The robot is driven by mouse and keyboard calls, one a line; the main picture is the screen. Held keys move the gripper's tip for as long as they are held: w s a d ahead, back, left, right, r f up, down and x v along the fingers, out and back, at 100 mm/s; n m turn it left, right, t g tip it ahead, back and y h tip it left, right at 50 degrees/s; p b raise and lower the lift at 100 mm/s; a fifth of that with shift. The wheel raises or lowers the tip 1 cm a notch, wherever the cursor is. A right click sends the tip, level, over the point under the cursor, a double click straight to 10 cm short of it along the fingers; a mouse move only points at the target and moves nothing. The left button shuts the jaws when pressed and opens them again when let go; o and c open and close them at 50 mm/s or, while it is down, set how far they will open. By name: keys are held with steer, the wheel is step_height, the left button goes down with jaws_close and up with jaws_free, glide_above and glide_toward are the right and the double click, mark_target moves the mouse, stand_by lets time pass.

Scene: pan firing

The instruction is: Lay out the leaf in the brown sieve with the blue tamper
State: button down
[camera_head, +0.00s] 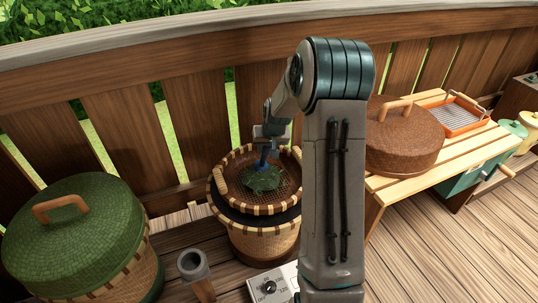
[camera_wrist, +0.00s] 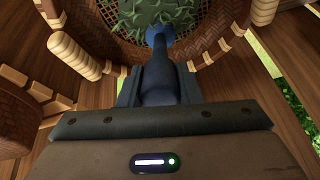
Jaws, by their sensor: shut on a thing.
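The brown sieve (camera_head: 230,201) sits on top of a woven basket, left of my arm in the head view. Its mesh and woven wall also show in the wrist view (camera_wrist: 205,47). A heap of green leaf (camera_head: 262,178) lies on the mesh, and it shows at the top of the wrist view (camera_wrist: 150,14). My gripper (camera_wrist: 158,92) is shut on the handle of the blue tamper (camera_wrist: 160,36), whose head is down at the leaf inside the sieve. In the head view my gripper (camera_head: 268,148) is small and partly hides the tamper. Whether the tamper presses on the leaf is unclear.
A green-lidded basket (camera_head: 75,235) stands at the left. A grey cup-like holder (camera_head: 193,265) and a control box with a dial (camera_head: 270,287) are in front. A brown lid (camera_head: 400,140) and an orange tray (camera_head: 454,113) rest on a slatted bench at the right. A wooden fence runs behind.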

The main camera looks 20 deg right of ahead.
steer(key=shift+w+d, duration=0.25)
steer(key=shift+w, duration=0.45)
steer(key=s+d+b, duration=0.2)
steer(key=s, duration=0.9)
step_height(320, 180, up, 9)
steer(key=p, duration=0.6)
steer(key=shift+w+a+p, duration=0.15)
steer(key=shift+w+p, duration=0.05)
steer(key=shift+p, duration=0.1)
steer(key=shift+f, duration=0.1)
